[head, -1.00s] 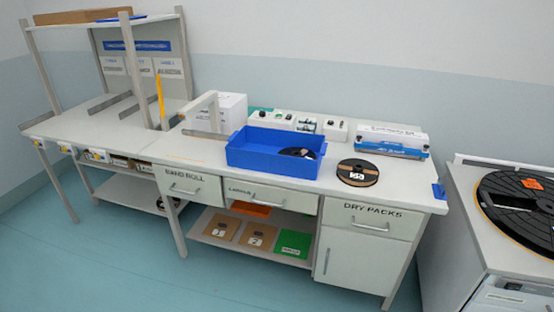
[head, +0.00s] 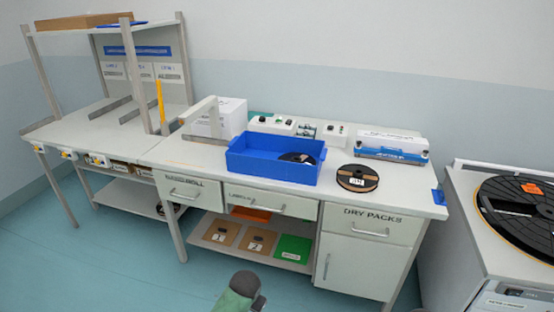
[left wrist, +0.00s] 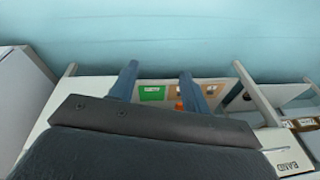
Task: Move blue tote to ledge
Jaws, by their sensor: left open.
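The blue tote (head: 272,170) stands upright on the white workbench (head: 400,190), with a dark reel (head: 297,158) inside it. In the left wrist view my left gripper (left wrist: 156,86) is open, its two blue-grey fingers apart with nothing between them. The lower shelf's green and brown cards show beyond the fingers. In the head view a grey-green part of my left arm (head: 238,292) shows at the bottom, in front of the bench and apart from the tote. My right gripper is not seen. Which surface is the ledge, I cannot tell.
A black reel (head: 358,178) lies right of the tote. A white box (head: 220,117), control boxes (head: 270,124) and a blue-white pack (head: 392,147) stand behind. A raised shelf (head: 110,25) holds a cardboard box. A side unit (head: 465,225) carries a big black reel.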

